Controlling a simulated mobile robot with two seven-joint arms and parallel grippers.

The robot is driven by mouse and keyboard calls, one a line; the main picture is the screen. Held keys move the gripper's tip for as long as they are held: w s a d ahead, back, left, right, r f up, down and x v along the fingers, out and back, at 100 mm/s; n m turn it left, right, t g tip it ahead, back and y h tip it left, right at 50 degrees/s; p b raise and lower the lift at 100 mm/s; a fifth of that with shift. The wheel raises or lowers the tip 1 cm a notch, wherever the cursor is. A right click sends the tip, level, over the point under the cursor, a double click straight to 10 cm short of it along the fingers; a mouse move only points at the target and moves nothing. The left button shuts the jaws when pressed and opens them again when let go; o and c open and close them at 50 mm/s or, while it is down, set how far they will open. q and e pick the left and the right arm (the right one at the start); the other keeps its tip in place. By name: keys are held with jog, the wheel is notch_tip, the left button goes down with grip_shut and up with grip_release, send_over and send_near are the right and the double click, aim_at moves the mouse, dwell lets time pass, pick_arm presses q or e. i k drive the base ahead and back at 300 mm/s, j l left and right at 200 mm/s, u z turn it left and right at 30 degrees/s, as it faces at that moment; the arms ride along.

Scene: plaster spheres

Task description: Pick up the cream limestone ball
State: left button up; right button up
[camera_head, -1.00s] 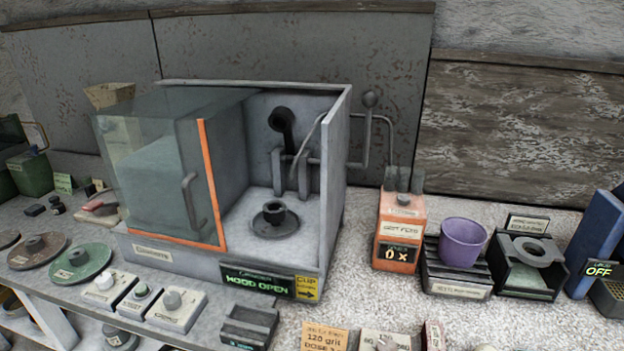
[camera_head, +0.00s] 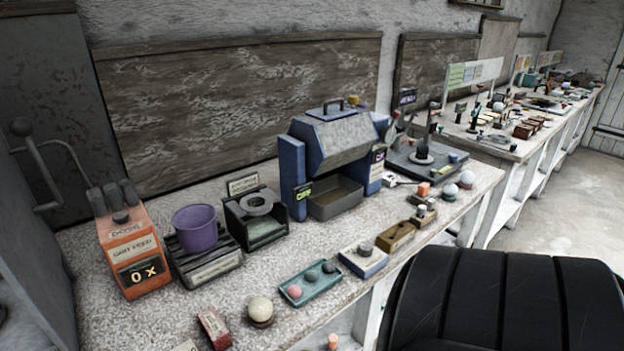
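A cream ball (camera_head: 260,309), which looks like the limestone one, rests on a small brown stand (camera_head: 262,322) near the front edge of the bench. Nothing covers it and nothing touches it from above. Neither of my grippers shows in the head view, so I cannot see how they stand.
A teal tray (camera_head: 318,293) with small pink and dark balls lies right of the cream ball. A red block (camera_head: 214,328) lies to its left. Behind stand a purple cup (camera_head: 197,228), an orange grit feed box (camera_head: 132,252) and a blue machine (camera_head: 335,155). A large black ribbed shape fills the lower right.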

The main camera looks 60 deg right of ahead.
aim_at(260, 309)
jog(key=z, duration=1.5)
